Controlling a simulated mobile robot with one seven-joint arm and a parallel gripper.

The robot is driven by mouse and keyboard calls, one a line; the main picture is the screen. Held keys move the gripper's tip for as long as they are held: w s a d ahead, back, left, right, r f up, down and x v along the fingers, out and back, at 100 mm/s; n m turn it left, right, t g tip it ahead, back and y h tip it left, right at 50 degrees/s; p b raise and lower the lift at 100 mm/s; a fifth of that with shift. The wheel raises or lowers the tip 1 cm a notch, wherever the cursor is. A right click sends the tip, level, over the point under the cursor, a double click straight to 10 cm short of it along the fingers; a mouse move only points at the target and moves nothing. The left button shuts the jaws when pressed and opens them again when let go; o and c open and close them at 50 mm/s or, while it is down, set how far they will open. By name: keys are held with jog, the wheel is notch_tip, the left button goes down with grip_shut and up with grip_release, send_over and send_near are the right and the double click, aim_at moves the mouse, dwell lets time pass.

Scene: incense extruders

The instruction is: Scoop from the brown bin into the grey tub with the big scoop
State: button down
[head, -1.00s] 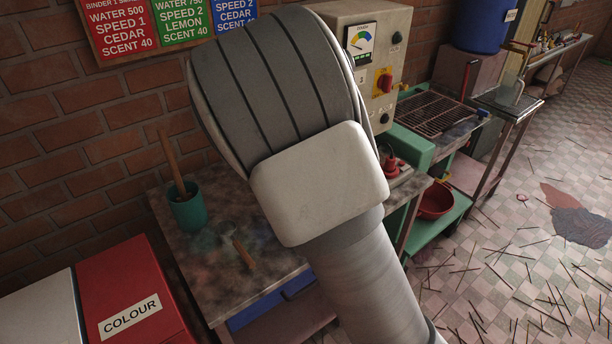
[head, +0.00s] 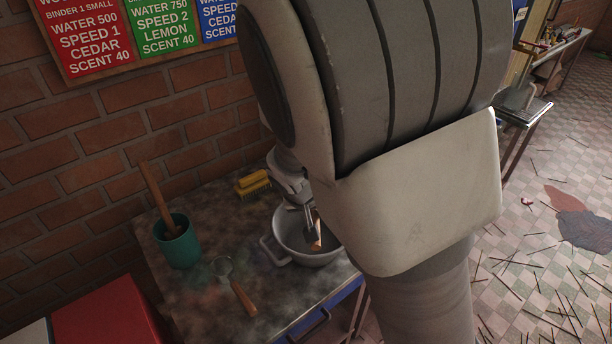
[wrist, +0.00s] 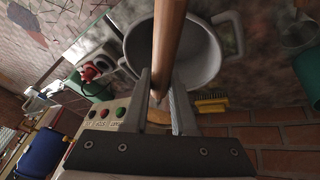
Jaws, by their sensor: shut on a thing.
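The grey tub (head: 300,240), a round two-handled pot, stands on the worktable's right part in the head view, partly hidden by my arm. It also shows in the wrist view (wrist: 205,62). My gripper (head: 311,232) is over the tub, pointing down. In the wrist view my gripper (wrist: 160,100) is shut on a wooden handle (wrist: 170,35), which I take for the big scoop's; it crosses in front of the tub's opening. The scoop's head is out of view, so its load cannot be told. The brown bin is not seen.
A smaller scoop (head: 236,286) with a wooden handle lies left of the tub. A green cup (head: 180,243) holding a wooden-handled tool and a yellow brush (head: 252,183) stand near the brick wall. A red container (head: 105,310) is at lower left.

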jog(key=shift+d+f+y+b, duration=0.25)
jog(key=shift+f+y+b, duration=0.35)
jog(key=shift+d+f+m+y+p, duration=0.1)
jog(key=shift+f+m+y+p, duration=0.2)
jog(key=shift+f+y+p, duration=0.25)
jog(key=shift+d+p, duration=0.1)
jog(key=shift+p, duration=0.3)
jog(key=f+y+p, duration=0.1)
jog(key=p, duration=0.2)
